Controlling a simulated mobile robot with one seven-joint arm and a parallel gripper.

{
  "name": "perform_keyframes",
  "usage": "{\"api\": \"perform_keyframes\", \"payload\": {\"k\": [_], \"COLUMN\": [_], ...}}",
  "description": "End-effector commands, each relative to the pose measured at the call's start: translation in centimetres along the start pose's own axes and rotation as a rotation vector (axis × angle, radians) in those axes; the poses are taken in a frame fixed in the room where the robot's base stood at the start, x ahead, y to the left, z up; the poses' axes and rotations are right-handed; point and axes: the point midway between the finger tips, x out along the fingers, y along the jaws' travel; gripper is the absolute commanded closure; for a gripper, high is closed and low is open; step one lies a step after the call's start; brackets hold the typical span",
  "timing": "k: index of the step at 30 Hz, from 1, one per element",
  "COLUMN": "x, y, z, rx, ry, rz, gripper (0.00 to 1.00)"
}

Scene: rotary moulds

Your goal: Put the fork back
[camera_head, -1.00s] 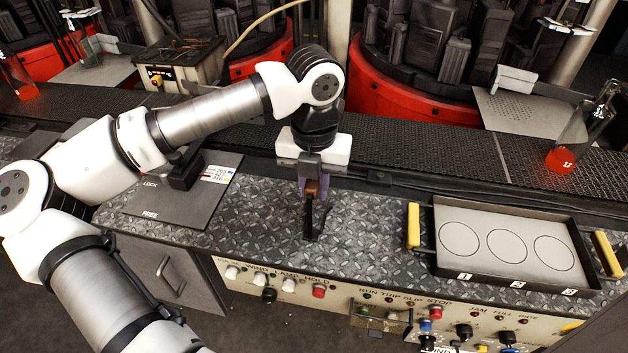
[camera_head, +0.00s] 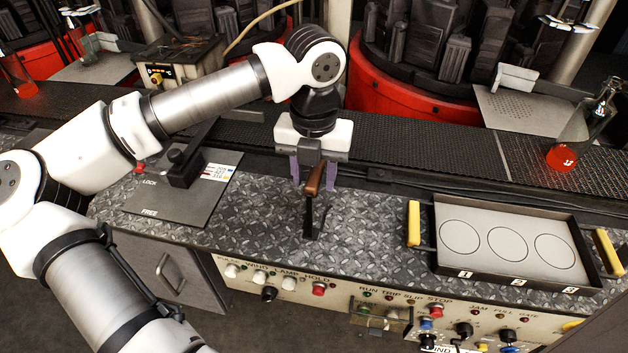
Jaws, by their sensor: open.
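The fork (camera_head: 315,180), as far as I can make it out, is the piece with a brown grip and a dark lower part. It stands on the patterned metal bench top, and I cannot tell what holds its foot. My gripper (camera_head: 313,188) points down over it, with its two purple fingers spread on either side of the brown grip. The fingers are open and appear clear of the grip. The fork's top end is close under the gripper's palm.
A tray (camera_head: 438,272) with three numbered circles and yellow handles lies to the right. A LOCK/FREE plate (camera_head: 160,212) with a black lever is at left. A conveyor (camera_head: 400,150) runs behind, with a glass bottle (camera_head: 575,140) at right. A control panel faces the front.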

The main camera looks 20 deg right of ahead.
Motion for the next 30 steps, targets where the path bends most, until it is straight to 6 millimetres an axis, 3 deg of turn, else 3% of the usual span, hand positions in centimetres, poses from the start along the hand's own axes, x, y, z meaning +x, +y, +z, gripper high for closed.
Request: {"api": "perform_keyframes", "payload": {"k": [6,13,18,26,30], "x": [-4.8,-8.7,-9.9,-10.1,-10.9], "y": [0.0,0.0,0.0,-0.2,-2.9], "z": [0.1,0.1,0.0,0.0,-0.6], "rx": [-0.002,-0.001,0.000,0.008,0.108], "ry": [-0.004,-0.003,0.000,-0.004,-0.060], "rz": [0.001,0.001,0.000,-0.012,-0.172], "gripper": [0.58,0.58,0.58,0.58,0.58]}}
